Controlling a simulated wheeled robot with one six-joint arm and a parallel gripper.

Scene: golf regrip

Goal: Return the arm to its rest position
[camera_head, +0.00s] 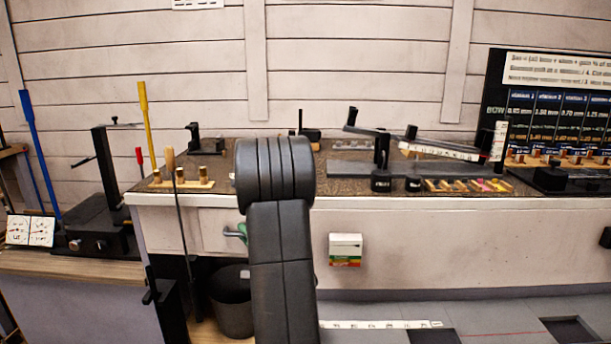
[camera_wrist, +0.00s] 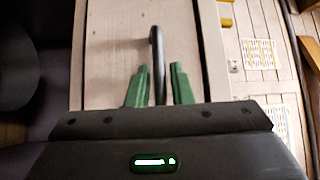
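My arm (camera_head: 280,250) stands upright in the middle of the head view and hides part of the bench. A green finger of my gripper (camera_head: 238,232) shows at the arm's left, in front of the pale drawer front (camera_head: 212,228). In the wrist view, the two green fingers of my gripper (camera_wrist: 159,68) are apart. A dark curved bar, seemingly a drawer handle (camera_wrist: 156,42), lies between them, with narrow gaps visible on both sides. I cannot tell how deep the bar reaches between the fingers.
The workbench (camera_head: 345,160) carries clamps, wooden blocks and small coloured strips. A dark bin (camera_head: 232,302) stands below at the left. A small white box (camera_head: 345,249) is on the bench front. A side table (camera_head: 70,263) is at the left. The grey floor at the right looks mostly clear.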

